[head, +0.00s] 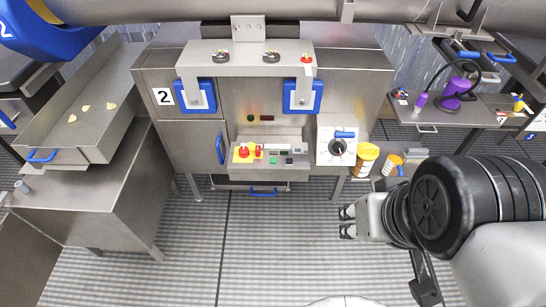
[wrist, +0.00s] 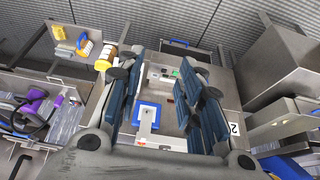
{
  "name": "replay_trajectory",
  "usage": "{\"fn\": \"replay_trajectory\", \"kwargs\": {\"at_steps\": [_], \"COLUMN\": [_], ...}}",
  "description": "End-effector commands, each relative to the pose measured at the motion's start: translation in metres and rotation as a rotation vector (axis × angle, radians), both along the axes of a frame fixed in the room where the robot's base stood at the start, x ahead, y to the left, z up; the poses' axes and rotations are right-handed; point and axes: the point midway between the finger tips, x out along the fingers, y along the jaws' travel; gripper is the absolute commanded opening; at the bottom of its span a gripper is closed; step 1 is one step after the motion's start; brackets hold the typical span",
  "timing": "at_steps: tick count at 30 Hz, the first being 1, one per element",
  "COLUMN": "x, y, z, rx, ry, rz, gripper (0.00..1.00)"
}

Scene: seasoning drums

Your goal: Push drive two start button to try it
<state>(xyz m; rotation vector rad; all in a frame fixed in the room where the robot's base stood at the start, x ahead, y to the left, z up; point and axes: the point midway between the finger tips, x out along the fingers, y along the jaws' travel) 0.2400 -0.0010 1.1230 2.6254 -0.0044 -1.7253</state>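The drive station marked 2 (head: 163,96) stands in the middle of the head view. Labels are too small to read, so I cannot tell which button is drive two start. My gripper (head: 347,222) is open and empty, in front of and to the right of the panel, apart from it. In the wrist view my gripper (wrist: 165,88) has its fingers spread, with part of the panel (wrist: 160,75) showing between them.
A white dial plate (head: 325,148) is right of the panel. A side table (head: 465,115) holds purple items. A metal chute (head: 70,125) is at left. The floor (head: 265,245) before the panel is clear.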

Motion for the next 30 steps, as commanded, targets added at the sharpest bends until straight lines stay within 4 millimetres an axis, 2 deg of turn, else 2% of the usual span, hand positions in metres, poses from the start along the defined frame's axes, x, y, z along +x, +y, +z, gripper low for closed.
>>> {"fn": "replay_trajectory", "kwargs": {"at_steps": [14, 30], "x": [0.0000, 0.0000], "y": [0.0000, 0.0000], "z": [0.0000, 0.0000], "rx": [0.000, 0.000], "ry": [0.000, 0.000], "rz": [0.000, 0.000], "gripper": [0.00, 0.00]}}
